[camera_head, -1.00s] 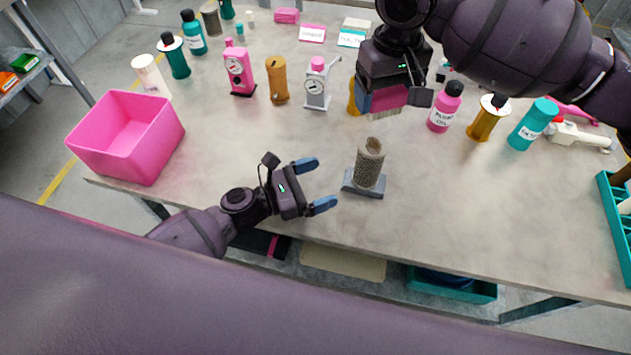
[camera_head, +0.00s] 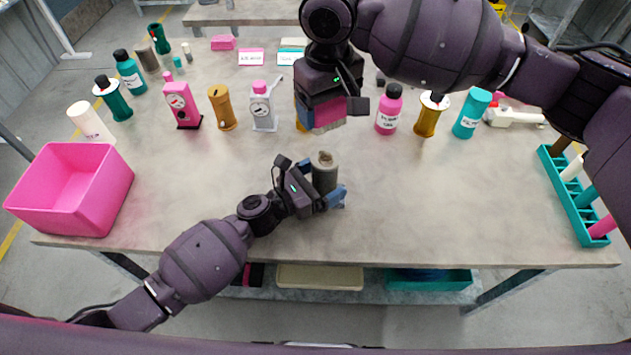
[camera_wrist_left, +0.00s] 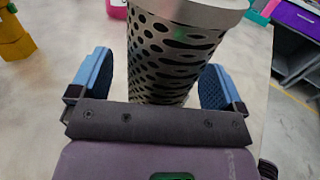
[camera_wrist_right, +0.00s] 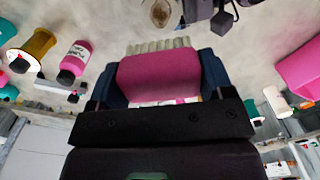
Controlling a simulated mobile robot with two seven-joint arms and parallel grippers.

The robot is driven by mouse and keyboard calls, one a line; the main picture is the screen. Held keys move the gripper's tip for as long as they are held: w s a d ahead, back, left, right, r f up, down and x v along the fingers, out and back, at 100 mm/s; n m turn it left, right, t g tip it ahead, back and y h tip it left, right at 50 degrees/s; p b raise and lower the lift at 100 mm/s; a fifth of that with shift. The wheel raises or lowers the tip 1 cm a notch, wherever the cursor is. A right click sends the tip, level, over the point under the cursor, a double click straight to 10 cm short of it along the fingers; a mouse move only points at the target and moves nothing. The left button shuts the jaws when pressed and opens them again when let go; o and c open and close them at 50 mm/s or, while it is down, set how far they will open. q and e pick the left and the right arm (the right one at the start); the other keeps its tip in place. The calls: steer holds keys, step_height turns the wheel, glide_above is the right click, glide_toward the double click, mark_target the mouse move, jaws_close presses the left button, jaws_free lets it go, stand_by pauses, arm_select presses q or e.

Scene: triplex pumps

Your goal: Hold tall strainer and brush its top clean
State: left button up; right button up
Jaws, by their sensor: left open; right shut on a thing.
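The tall strainer (camera_head: 324,172) stands upright near the middle front of the table, a perforated metal cylinder. It fills the upper middle of the left wrist view (camera_wrist_left: 172,55). My left gripper (camera_head: 334,197) is open, with its blue fingers on either side of the strainer and gaps still showing in the left wrist view. The strainer's base is mostly hidden by that gripper. My right gripper (camera_head: 322,110) is shut on a pink brush (camera_wrist_right: 160,75) with pale bristles, held above the table behind the strainer. The strainer's top shows in the right wrist view (camera_wrist_right: 160,12).
A pink bin (camera_head: 70,190) stands at the left table edge and a teal rack (camera_head: 575,195) at the right. Pink (camera_head: 182,105), amber (camera_head: 222,108) and grey (camera_head: 263,108) pieces stand behind, with bottles (camera_head: 388,110) to the right. The table right of the strainer is clear.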

arm_select(q)
steer(key=shift+c, duration=0.3)
steer(key=c, duration=1)
arm_select(e)
steer(key=shift+s+a+f, duration=0.2)
steer(key=shift+s+f, duration=0.2)
steer(key=shift+f, duration=0.4)
steer(key=m, duration=0.3)
steer(key=w+m, duration=0.1)
steer(key=shift+d+f+m, duration=0.1)
steer(key=shift+d+m, duration=0.15)
steer(key=shift+m, duration=0.05)
steer(key=m, duration=0.3)
steer(key=w+m, duration=0.1)
steer(key=shift+d+m, duration=0.35)
steer(key=shift+m, duration=0.05)
steer(key=m, duration=0.3)
steer(key=w+m, duration=0.1)
steer(key=shift+d+r+m, duration=0.3)
steer(key=shift+d+r, duration=0.1)
steer(key=m, duration=0.3)
steer(key=shift+d, duration=0.25)
steer(key=shift+m, duration=0.5)
